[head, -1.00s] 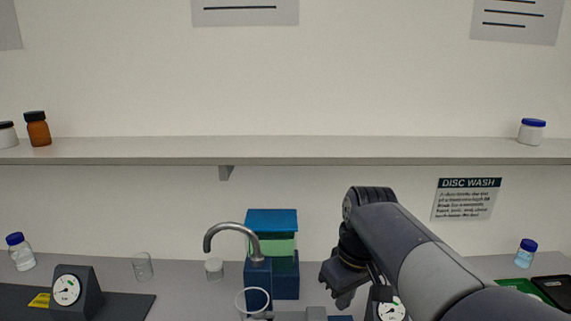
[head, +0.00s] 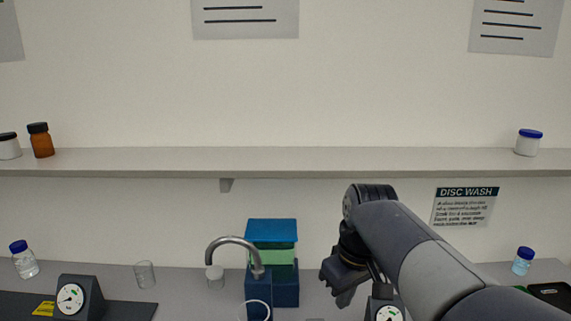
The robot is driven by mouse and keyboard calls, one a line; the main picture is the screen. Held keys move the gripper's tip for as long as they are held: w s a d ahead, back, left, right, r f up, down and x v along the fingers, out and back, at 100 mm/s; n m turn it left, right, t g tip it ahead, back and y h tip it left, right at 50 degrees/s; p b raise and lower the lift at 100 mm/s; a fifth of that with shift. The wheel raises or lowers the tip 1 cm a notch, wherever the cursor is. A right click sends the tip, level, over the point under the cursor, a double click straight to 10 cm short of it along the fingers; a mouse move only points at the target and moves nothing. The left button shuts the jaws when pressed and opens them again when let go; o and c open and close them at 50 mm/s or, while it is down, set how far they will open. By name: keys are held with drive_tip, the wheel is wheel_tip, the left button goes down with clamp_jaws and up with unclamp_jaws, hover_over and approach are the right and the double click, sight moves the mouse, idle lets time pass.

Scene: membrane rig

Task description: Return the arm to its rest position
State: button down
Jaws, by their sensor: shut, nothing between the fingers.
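My gripper (head: 345,296) hangs from my bent arm right of the centre in the head view, pointing down over the bench. Its fingers are shut with nothing held. It is to the right of the blue and green block stack (head: 272,262), with a gap between them. My forearm runs down to the lower right corner and hides part of the bench behind it.
A curved metal tap (head: 232,240) stands left of the stack. A dial gauge (head: 72,298) is at lower left, and another dial (head: 388,313) sits below my arm. A beaker (head: 145,274) and bottles (head: 24,260) stand on the bench. A shelf (head: 300,161) spans the wall above.

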drive_tip(key=shift+f+b, duration=3.4)
drive_tip(key=shift+f, duration=0.5)
drive_tip(key=shift+r, duration=0.1)
wheel_tip(320, 180, up, 8)
drive_tip(key=p, duration=0.8)
wheel_tip(320, 180, down, 9)
drive_tip(key=b, duration=0.8)
drive_tip(key=shift+r+b, duration=0.1)
drive_tip(key=shift+b, duration=0.2)
drive_tip(key=shift+a+r, duration=0.25)
drive_tip(key=shift+a, duration=0.4)
drive_tip(key=shift+d+r, duration=0.1)
drive_tip(key=shift+d, duration=2.6)
drive_tip(key=shift+s, duration=0.1)
